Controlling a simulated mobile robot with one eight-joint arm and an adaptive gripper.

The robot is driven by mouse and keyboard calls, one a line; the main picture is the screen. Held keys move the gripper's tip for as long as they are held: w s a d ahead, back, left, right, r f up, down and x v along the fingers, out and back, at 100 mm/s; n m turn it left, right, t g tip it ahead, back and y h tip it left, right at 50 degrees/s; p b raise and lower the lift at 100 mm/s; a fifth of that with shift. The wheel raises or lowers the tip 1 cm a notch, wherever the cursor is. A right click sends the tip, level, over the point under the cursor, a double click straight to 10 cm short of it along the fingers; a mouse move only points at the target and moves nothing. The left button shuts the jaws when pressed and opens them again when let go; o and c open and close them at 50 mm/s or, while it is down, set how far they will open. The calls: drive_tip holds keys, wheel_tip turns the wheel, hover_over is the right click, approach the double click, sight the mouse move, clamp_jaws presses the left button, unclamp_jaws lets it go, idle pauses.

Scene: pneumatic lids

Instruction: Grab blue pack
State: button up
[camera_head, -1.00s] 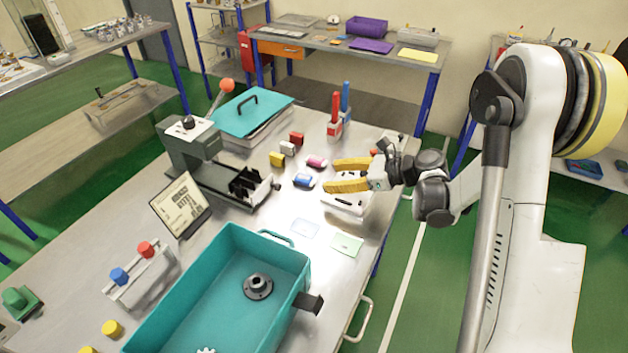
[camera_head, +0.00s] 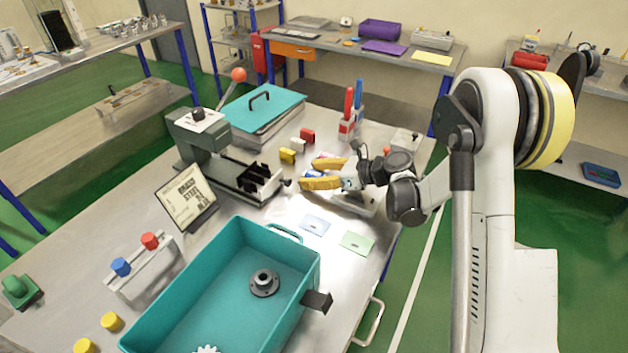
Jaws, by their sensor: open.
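The small blue pack (camera_head: 311,176) lies on the steel table, largely covered in this view by my gripper's yellow fingers. My gripper (camera_head: 308,173) is open, with its two fingers pointing left and the pack showing between and beneath them. I cannot tell whether the fingers touch it. The pink pack (camera_head: 326,156) just behind is also partly hidden by the upper finger.
Yellow (camera_head: 288,155), white (camera_head: 298,146) and red (camera_head: 307,136) packs stand just behind left. A dark vise-like fixture (camera_head: 252,180) is left of the gripper. A teal bin (camera_head: 225,285) is in front. Red and blue markers (camera_head: 349,105) stand behind.

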drive_tip(key=c, duration=1.1)
drive_tip(key=shift+o, duration=0.2)
drive_tip(key=shift+r, duration=0.1)
